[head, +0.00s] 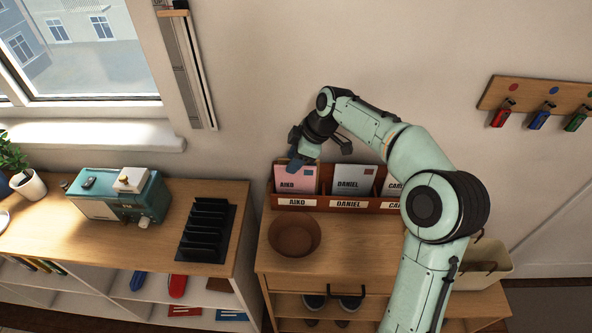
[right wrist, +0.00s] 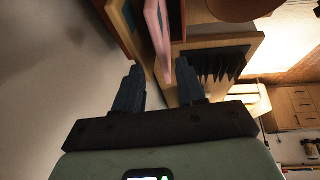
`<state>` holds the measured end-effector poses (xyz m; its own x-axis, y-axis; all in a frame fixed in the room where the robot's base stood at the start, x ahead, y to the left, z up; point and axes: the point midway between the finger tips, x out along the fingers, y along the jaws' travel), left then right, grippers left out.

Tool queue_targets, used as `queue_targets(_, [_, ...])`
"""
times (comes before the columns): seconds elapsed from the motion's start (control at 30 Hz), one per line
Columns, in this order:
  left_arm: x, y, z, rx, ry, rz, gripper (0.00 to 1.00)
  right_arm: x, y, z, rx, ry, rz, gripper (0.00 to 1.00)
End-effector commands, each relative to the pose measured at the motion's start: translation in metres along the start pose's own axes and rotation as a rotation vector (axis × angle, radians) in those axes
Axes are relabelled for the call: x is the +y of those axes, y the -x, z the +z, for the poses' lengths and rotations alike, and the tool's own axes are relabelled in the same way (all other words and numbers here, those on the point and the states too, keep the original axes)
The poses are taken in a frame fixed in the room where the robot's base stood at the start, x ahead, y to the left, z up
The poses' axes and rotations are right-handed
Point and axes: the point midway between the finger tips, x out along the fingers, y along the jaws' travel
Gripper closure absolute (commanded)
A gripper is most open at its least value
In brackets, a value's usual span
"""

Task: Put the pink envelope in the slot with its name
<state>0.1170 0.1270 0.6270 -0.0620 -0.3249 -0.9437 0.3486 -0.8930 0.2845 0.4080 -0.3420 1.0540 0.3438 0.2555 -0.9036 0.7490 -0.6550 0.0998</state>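The pink envelope (head: 296,178), marked AIKO, stands upright in the left slot of the wooden letter rack (head: 322,205). That slot's front label (head: 297,202) also reads AIKO. My right gripper (head: 297,164) is just above the envelope's top edge in the head view. In the right wrist view its two fingers (right wrist: 160,66) are spread apart, and the pink envelope (right wrist: 158,30) shows between and beyond them, with no finger closed on it. My left gripper is in neither view.
A grey DANIEL envelope (head: 352,180) stands in the middle slot. The third slot is partly hidden by my right arm. A brown bowl (head: 294,237) sits in front of the rack. A black slotted stand (head: 207,232) is at left, and key hooks (head: 540,95) hang at right.

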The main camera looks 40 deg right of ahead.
Motion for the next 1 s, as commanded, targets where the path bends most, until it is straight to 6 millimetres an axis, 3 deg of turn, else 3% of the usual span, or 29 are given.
queue_targets(0.03, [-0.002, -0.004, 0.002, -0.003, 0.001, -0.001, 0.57, -0.020, -0.035, 0.029, -0.048, -0.031, -0.102, 0.61])
queue_targets(0.07, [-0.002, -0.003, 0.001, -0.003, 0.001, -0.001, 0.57, -0.019, -0.032, 0.029, -0.048, -0.031, -0.102, 0.61])
queue_targets(0.6, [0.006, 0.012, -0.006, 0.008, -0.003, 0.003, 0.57, -0.008, 0.072, 0.019, -0.038, -0.025, -0.091, 0.61])
queue_targets(0.77, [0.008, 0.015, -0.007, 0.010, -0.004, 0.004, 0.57, -0.007, 0.085, 0.017, -0.035, -0.022, -0.090, 0.61])
queue_targets(1.0, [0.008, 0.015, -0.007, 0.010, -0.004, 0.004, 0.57, -0.007, 0.088, 0.016, -0.033, -0.020, -0.090, 0.61])
